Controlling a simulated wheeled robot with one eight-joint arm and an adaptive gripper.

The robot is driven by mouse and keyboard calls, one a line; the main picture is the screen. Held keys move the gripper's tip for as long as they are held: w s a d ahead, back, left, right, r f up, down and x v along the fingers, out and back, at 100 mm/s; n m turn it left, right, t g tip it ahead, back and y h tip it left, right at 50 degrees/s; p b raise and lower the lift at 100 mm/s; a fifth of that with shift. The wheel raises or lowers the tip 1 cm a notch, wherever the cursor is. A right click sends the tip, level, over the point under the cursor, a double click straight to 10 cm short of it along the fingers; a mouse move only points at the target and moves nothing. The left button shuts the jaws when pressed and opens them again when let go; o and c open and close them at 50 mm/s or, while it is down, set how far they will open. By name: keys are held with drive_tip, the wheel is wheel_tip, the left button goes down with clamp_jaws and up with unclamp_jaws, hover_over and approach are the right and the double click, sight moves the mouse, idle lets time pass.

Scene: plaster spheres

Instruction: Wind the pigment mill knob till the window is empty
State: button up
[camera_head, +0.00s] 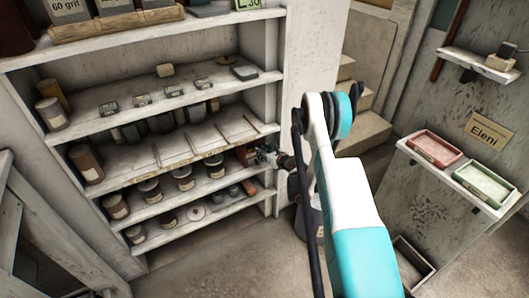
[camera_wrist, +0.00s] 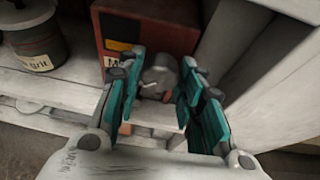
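The pigment mill (camera_wrist: 160,24) is a red-brown box on a shelf. In the head view it is a small reddish box (camera_head: 246,152) at the shelf's right end. Its window (camera_wrist: 119,46) shows an orange-yellow band with dark above it. The round grey knob (camera_wrist: 159,78) is on the mill's front and carries a pale pointer line. My gripper (camera_wrist: 160,68) has its two teal fingers on either side of the knob. A narrow gap shows on the left; contact on the right is unclear. The gripper also shows in the head view (camera_head: 268,157). A label below the window is mostly hidden.
A dark labelled jar (camera_wrist: 36,42) stands left of the mill. The white shelf side panel (camera_wrist: 245,55) is close on the right. More shelves with jars lie above and below. Pink (camera_head: 434,149) and green (camera_head: 481,184) trays sit on a ledge at right.

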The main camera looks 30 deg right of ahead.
drive_tip(key=shift+c, duration=1.4)
drive_tip(key=shift+d+m+t+y, duration=0.1)
drive_tip(key=shift+m+t+y, duration=0.1)
drive_tip(key=shift+m+y, duration=1.1)
drive_tip(key=shift+d+m+t+y, duration=0.15)
drive_tip(key=shift+m+y, duration=0.55)
drive_tip(key=shift+m, duration=1.2)
drive_tip(key=o, duration=1.1)
drive_tip(key=shift+c, duration=0.2)
